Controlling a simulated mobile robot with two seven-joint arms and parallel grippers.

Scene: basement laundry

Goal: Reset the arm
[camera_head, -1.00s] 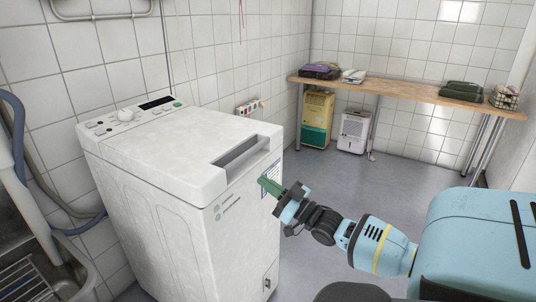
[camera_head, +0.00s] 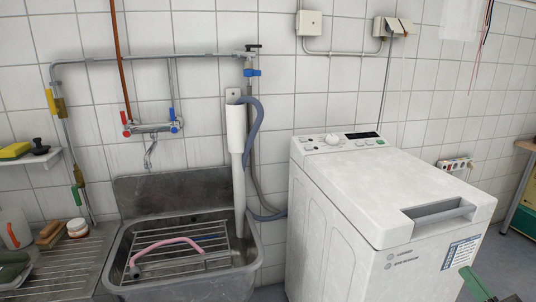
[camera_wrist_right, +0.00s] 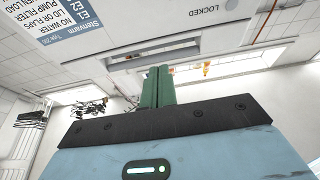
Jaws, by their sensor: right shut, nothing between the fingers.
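My right gripper (camera_head: 476,285) shows only in part at the lower right of the head view, in front of the washing machine's label side. Its green fingers (camera_wrist_right: 158,88) stand together in the right wrist view, shut with nothing between them. The white top-loading washing machine (camera_head: 335,215) stands at the right of the head view with its lid down. Its printed label (camera_wrist_right: 68,18) fills the upper left of the wrist view. My left gripper is in neither view.
A metal sink (camera_head: 255,277) with a wire rack and a pink hose stands left of the machine. A grey drain hose (camera_head: 250,130) runs down between them.

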